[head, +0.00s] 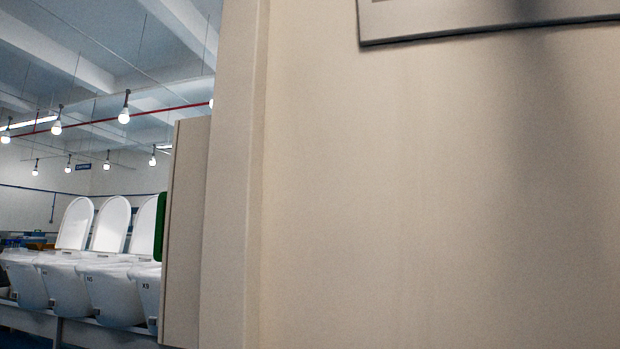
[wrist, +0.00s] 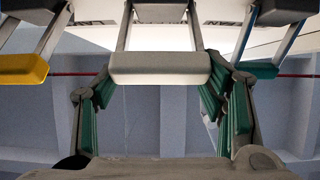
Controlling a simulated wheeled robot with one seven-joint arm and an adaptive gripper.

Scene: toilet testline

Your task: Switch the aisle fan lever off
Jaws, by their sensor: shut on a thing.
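A lever with a white bar handle (wrist: 160,68) on two metal arms is at the top middle of the wrist view. My gripper (wrist: 158,82) has a green-padded finger at each end of this bar and is shut on it. Lettering behind the levers is cut off, so I cannot tell which is the aisle fan's. No lever or gripper shows in the head view.
In the head view a plain beige wall (head: 430,190) fills the right, with the lower edge of a grey panel (head: 490,20) at the top. White toilets (head: 105,285) with raised lids stand in a row at far left, beyond a beige partition (head: 186,230).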

